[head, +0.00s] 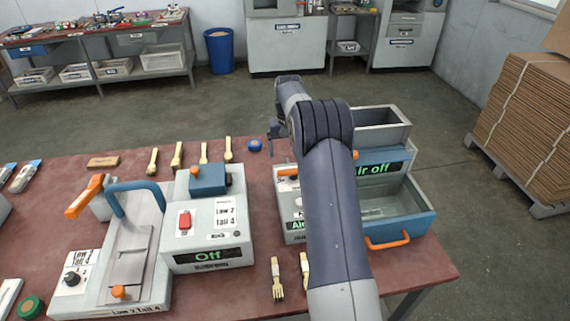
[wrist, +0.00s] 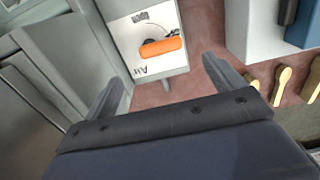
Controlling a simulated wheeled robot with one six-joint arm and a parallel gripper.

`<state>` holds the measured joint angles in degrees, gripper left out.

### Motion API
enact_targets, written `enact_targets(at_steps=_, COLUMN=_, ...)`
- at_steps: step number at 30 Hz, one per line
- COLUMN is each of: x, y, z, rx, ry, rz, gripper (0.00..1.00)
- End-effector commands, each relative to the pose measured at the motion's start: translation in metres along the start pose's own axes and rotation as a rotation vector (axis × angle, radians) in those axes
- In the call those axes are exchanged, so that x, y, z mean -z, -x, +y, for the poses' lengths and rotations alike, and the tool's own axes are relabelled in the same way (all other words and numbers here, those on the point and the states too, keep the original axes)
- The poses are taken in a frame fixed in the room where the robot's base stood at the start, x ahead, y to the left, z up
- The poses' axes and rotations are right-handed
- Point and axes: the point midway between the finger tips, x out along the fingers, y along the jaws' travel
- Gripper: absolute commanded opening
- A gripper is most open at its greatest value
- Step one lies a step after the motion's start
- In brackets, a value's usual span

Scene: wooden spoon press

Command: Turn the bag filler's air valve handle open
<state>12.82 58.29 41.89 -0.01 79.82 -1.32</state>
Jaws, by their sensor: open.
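The air valve's orange handle (wrist: 161,47) lies across a white panel marked "Air" in the wrist view. In the head view the handle (head: 281,172) is a small orange end at the left of the bag filler (head: 405,193). The filler's display (head: 374,169) reads "Air off", partly hidden by my arm. My gripper (wrist: 168,82) is open and empty, its fingers apart on either side below the handle in the wrist view, not touching it. In the head view my gripper (head: 275,130) is partly seen beyond the handle; my arm hides much of the filler.
A press with an orange lever (head: 85,197) and a control box (head: 208,245) reading "Off" stand left of the filler. Wooden spoons and forks (head: 177,156) lie on the red table. A blue tape roll (head: 254,146) lies near the handle. Stacked cardboard (head: 530,110) stands right.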

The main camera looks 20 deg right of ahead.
Motion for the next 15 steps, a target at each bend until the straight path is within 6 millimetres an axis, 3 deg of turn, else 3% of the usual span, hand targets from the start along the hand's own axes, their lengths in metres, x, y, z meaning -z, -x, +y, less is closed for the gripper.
enact_targets(at_steps=9, x=-0.001, y=-0.059, z=-0.001, rx=0.000, ry=0.001, rz=-0.004, gripper=0.89)
enact_targets(at_steps=15, x=-0.001, y=-0.080, z=-0.001, rx=0.000, ry=0.001, rz=-0.002, gripper=0.89)
